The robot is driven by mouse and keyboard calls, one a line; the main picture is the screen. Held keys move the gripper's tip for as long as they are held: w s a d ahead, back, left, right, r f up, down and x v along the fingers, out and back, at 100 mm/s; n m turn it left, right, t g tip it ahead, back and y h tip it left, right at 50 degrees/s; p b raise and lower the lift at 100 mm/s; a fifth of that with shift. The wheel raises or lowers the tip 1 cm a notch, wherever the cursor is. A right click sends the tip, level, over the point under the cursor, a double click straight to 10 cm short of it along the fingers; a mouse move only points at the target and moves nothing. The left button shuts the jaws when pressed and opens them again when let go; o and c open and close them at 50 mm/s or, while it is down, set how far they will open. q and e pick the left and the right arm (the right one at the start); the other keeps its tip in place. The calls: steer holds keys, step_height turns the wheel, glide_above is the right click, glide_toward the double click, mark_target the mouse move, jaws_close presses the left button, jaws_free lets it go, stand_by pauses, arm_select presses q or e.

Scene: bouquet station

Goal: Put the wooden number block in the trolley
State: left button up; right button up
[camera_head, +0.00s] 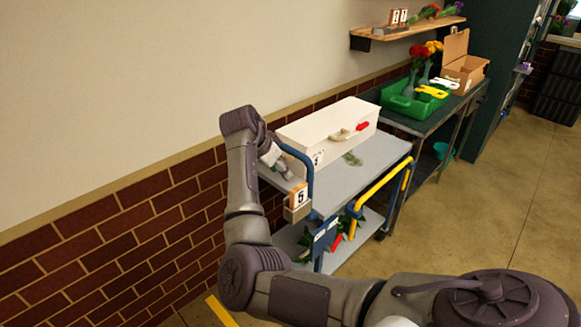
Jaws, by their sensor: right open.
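A wooden number block (298,199) with a white face and a black 5 shows at the near left corner of the trolley. I cannot tell whether it rests on the top or stands at its edge. The trolley (372,165) has a grey top, a blue frame and a lower shelf. My right gripper (286,173) is open just above and behind the block, over the trolley's left end, partly hidden by the blue handle. I see nothing between its fingers. My left gripper is not in view.
A yellow rail (382,188) runs along the front. Behind are a green crate (412,105) and a cardboard box (464,68). A wall shelf (405,33) holds more number blocks (398,17).

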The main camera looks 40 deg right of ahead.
steer(key=a+f+n+t, duration=0.3)
steer(key=f+n, duration=0.5)
steer(key=f, duration=1.3)
steer(key=s+a+f+n+y, duration=0.1)
steer(key=s+a+f+n, duration=0.15)
steer(key=f, duration=0.55)
steer(key=s+a+f+n+y, duration=0.1)
steer(key=s+a+f+n, duration=0.1)
steer(key=s+a+f, duration=0.35)
steer(key=s+a+f+n+g+y, duration=0.1)
steer(key=s+a+f+n, duration=0.1)
steer(key=s+f, duration=0.7)
steer(key=s+a+f+n+y, duration=0.1)
steer(key=s+a+f+n, duration=0.15)
steer(key=s+f, duration=0.65)
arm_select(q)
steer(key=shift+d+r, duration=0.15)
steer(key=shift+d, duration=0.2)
arm_select(e)
steer(key=s+a+f+n+g+y, duration=0.1)
steer(key=s+f, duration=0.2)
steer(key=s, duration=1)
steer(key=s+a+f+n+y, duration=0.1)
steer(key=s+a+f, duration=0.1)
steer(key=s, duration=1.1)
steer(key=shift+s+f+g, duration=0.25)
steer(key=shift+f+g, duration=0.15)
steer(key=shift+f, duration=0.35)
